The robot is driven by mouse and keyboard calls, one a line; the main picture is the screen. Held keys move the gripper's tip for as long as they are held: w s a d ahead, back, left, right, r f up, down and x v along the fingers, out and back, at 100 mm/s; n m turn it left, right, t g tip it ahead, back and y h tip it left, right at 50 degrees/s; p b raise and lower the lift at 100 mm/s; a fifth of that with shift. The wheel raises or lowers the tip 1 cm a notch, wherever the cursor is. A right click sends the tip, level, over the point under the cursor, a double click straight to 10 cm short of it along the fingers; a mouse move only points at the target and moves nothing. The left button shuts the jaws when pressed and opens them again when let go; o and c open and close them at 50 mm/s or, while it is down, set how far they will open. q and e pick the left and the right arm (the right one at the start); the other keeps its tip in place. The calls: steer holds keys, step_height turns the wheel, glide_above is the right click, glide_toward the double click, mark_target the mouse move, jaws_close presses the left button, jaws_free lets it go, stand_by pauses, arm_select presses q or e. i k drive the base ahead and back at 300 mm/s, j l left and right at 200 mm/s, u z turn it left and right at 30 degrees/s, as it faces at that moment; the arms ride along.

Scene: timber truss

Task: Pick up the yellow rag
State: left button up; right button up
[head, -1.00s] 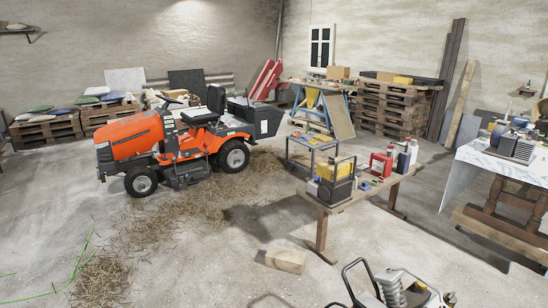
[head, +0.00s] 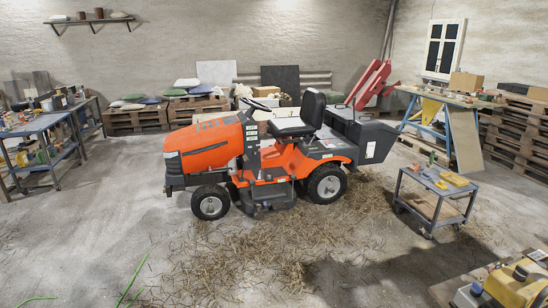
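A larger yellow thing (head: 516,288) at the bottom right corner looks like part of a machine on the wooden bench (head: 455,287). Neither of my grippers shows.
An orange ride-on mower (head: 270,160) stands mid-view with straw (head: 275,245) before it. A blue-grey workbench (head: 40,128) with tools is at the left. Pallets and a blue trestle bench (head: 445,120) are at the back. The concrete floor at front left is mostly clear.

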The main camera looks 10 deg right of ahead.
mark_target(441, 186)
steer(key=i, duration=0.6)
steer(key=i+j+z, duration=0.1)
steer(key=i, duration=0.5)
steer(key=i+j, duration=0.15)
steer(key=i, duration=0.45)
steer(key=i+j+z, duration=0.1)
steer(key=i, duration=0.5)
steer(key=i+l+z, duration=0.45)
steer(key=i+z, duration=0.5)
steer(key=i+j+z, duration=0.15)
steer(key=i+z, duration=0.3)
steer(key=i, duration=0.25)
steer(key=i+j+z, duration=0.25)
steer(key=i+z, duration=0.4)
steer(key=i, duration=0.45)
steer(key=u, duration=1.65)
steer(key=z, duration=1.65)
steer(key=i+l+z, duration=0.15)
steer(key=i, duration=0.95)
steer(key=i+l+z, duration=0.15)
steer(key=i, duration=0.95)
